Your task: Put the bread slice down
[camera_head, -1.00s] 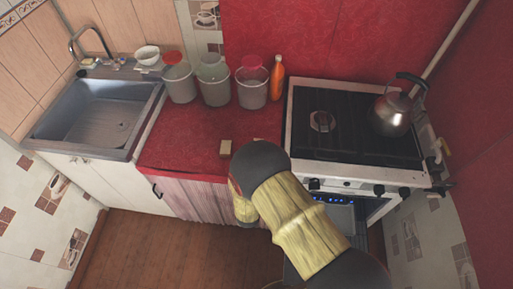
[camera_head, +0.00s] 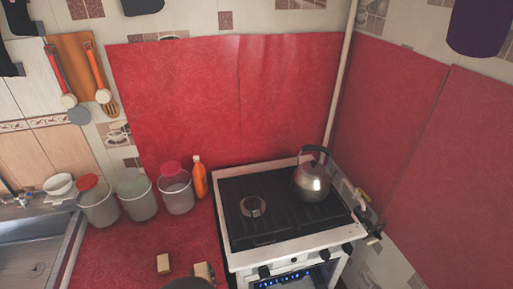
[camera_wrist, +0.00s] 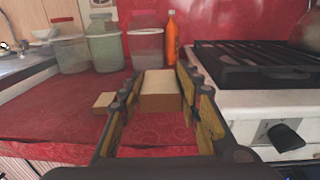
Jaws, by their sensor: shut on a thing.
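The bread slice (camera_wrist: 160,92), a pale tan block with a brown front side, is between the two fingers of my gripper (camera_wrist: 158,80) in the wrist view. My gripper is shut on it. In the head view the slice (camera_head: 203,271) shows near the bottom edge, partly hidden by my dark arm link, close to the stove's left side. It is over the red counter (camera_wrist: 60,118); I cannot tell whether it touches the surface. A second similar tan block (camera_head: 163,264) rests on the counter to its left, and also shows in the wrist view (camera_wrist: 104,101).
Three lidded containers (camera_head: 138,200) and an orange bottle (camera_head: 199,178) stand at the back of the counter. The stove (camera_head: 285,210) with a metal kettle (camera_head: 312,180) is to the right. A sink (camera_head: 28,255) is at the left. Bare counter lies before the containers.

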